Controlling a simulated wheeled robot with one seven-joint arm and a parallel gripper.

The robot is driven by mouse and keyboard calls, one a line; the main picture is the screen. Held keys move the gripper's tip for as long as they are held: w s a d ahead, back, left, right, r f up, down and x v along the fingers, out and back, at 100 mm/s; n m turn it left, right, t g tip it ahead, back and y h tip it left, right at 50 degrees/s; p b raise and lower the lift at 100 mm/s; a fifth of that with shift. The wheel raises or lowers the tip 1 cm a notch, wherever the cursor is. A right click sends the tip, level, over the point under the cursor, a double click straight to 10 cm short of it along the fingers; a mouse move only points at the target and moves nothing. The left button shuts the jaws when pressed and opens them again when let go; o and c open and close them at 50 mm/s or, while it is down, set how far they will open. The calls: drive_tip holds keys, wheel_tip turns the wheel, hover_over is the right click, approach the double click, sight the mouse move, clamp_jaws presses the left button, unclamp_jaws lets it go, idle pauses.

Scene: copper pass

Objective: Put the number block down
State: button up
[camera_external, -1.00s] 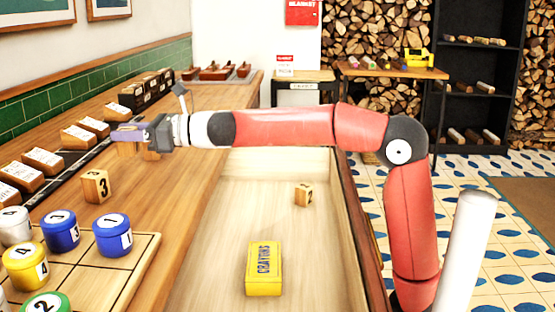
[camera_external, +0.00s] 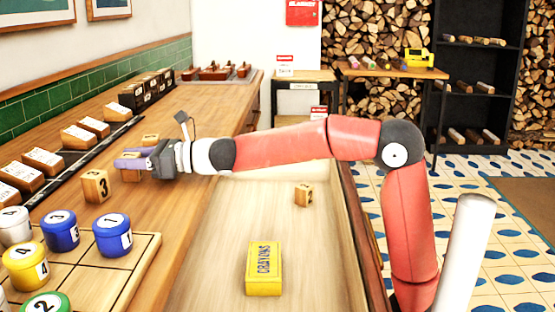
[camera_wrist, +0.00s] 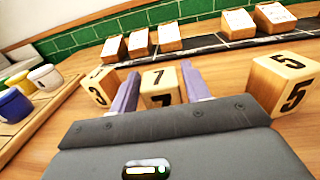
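A wooden number block marked 7 (camera_wrist: 159,85) sits between the two lavender fingers of my gripper (camera_wrist: 160,92) in the wrist view. The fingers flank it closely on both sides, so the gripper appears shut on it. In the external view my gripper (camera_external: 131,160) is low over the wooden counter (camera_external: 185,140), and the block (camera_external: 131,174) shows partly below the fingers. I cannot tell whether its underside touches the counter.
Block 3 (camera_external: 95,186) stands close on one side, block 5 (camera_wrist: 284,82) on the other. Numbered pots (camera_external: 60,230) stand on a tray nearer the camera. Labelled wooden holders (camera_external: 42,162) line the wall side. A crayons box (camera_external: 263,268) and block 2 (camera_external: 304,195) lie in the lower trough.

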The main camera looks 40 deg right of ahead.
drive_tip(key=shift+o, duration=0.9)
drive_tip(key=shift+r, duration=0.1)
drive_tip(key=b, duration=0.1)
hover_over(188, 180)
drive_tip(key=shift+w+a+r, duration=0.1)
drive_tip(key=shift+w+a, duration=0.15)
drive_tip(key=shift+w, duration=0.05)
drive_tip(key=shift+o, duration=0.4)
drive_tip(key=shift+s+d, duration=0.25)
drive_tip(key=shift+d, duration=0.05)
